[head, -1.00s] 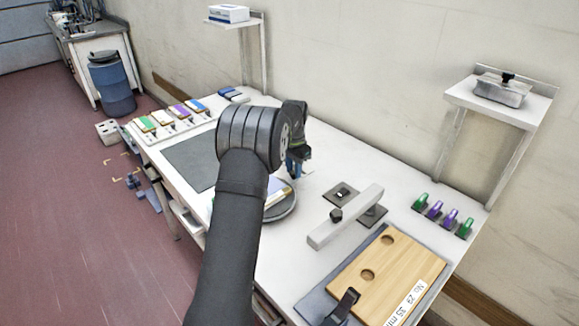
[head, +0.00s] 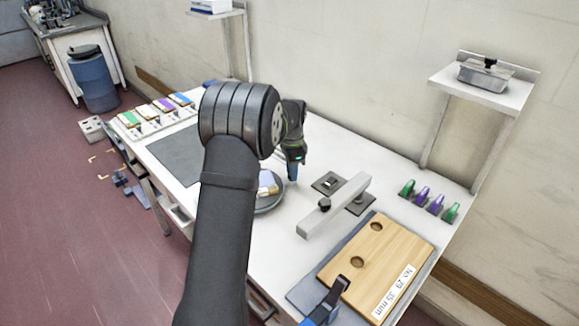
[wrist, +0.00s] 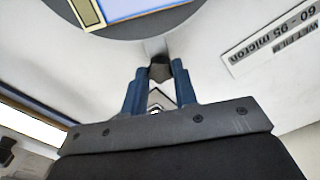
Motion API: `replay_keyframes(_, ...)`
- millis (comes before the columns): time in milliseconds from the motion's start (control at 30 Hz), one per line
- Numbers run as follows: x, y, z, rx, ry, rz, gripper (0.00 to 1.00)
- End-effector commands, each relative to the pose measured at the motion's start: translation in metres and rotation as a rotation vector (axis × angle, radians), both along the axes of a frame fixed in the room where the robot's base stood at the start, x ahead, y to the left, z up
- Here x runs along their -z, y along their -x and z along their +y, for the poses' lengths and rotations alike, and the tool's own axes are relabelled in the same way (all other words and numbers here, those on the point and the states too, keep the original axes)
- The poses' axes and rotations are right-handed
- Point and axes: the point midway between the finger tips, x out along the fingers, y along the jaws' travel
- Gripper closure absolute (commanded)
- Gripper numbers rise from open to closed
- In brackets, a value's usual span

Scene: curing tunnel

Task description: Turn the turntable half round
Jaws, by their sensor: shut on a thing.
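The turntable (head: 273,205) is a grey round disc on the white bench, partly hidden behind my arm. It also shows at the top of the wrist view (wrist: 150,27). A panel (head: 268,184) with a tan edge and a blue-and-white face lies on it. A short tab sticks out from the disc's rim and ends in a dark knob (wrist: 160,71). My gripper (head: 292,177) is beside the disc's right edge, pointing down. In the wrist view its blue fingers (wrist: 158,78) are shut on the knob.
A grey bar fixture (head: 335,205) stands right of the turntable, with a wooden board (head: 378,262) in front. Several green and purple clips (head: 428,199) stand at the right. A dark mat (head: 178,155) and several coloured panels (head: 155,108) lie at the left.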

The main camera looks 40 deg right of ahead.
Motion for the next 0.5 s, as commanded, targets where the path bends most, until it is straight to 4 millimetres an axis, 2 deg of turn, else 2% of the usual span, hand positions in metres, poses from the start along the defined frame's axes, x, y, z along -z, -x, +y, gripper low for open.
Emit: replay_keyframes(500, 0.000, 0.028, 0.020, 0.258, -0.001, 0.000, 1.00)
